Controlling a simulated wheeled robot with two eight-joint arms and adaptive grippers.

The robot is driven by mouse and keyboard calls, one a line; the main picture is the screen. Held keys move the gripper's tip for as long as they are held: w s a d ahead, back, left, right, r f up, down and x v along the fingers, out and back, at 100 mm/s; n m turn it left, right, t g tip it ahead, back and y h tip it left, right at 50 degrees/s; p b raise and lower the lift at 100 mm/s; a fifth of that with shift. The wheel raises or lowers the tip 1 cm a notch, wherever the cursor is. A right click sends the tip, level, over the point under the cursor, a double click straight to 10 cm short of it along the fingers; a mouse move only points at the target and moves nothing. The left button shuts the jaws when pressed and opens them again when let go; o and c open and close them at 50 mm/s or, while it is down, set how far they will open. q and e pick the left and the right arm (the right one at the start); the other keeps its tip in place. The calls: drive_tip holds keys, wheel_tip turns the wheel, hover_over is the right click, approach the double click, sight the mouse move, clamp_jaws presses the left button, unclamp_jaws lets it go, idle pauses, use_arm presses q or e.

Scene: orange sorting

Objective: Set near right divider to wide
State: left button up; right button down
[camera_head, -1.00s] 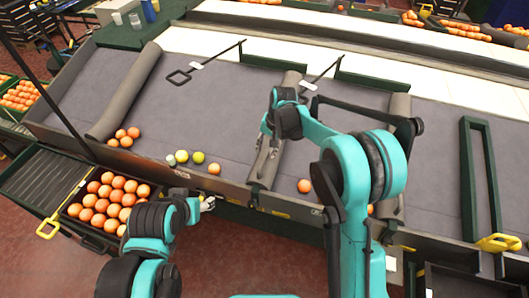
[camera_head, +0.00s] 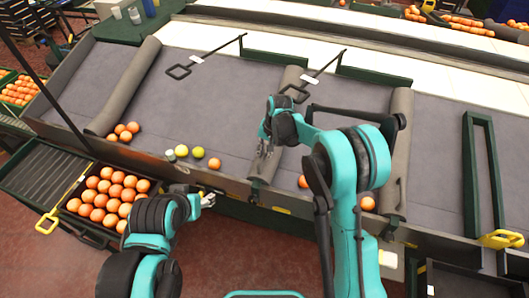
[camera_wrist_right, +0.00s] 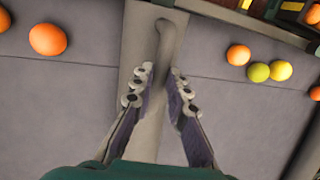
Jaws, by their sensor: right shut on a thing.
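The grey padded middle divider (camera_head: 292,78) runs from the belt side to the near edge of the grey sorting table (camera_head: 225,105). My right gripper (camera_head: 265,149) is over its near part. My arm hides part of the divider in the head view. My left gripper (camera_head: 208,200) is low in front of the table's near edge, apart from the divider; its jaw opening is too small to judge.
Other padded dividers lie left (camera_head: 127,82) and right (camera_head: 398,150). Loose oranges (camera_head: 214,163) and yellow-green fruit (camera_head: 197,152) lie left of the middle divider, and an orange (camera_head: 304,181) lies right of it. A full orange crate (camera_head: 74,226) stands at front left.

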drive_tip(key=w+a, duration=0.3)
drive_tip(key=a, duration=0.7)
drive_tip(key=shift+w+a, duration=0.25)
drive_tip(key=shift+a, duration=0.15)
drive_tip(key=c, duration=1.7)
unclamp_jaws()
drive_tip(key=shift+r, duration=0.1)
drive_tip(key=shift+o, duration=1.1)
drive_tip(key=shift+a, duration=0.15)
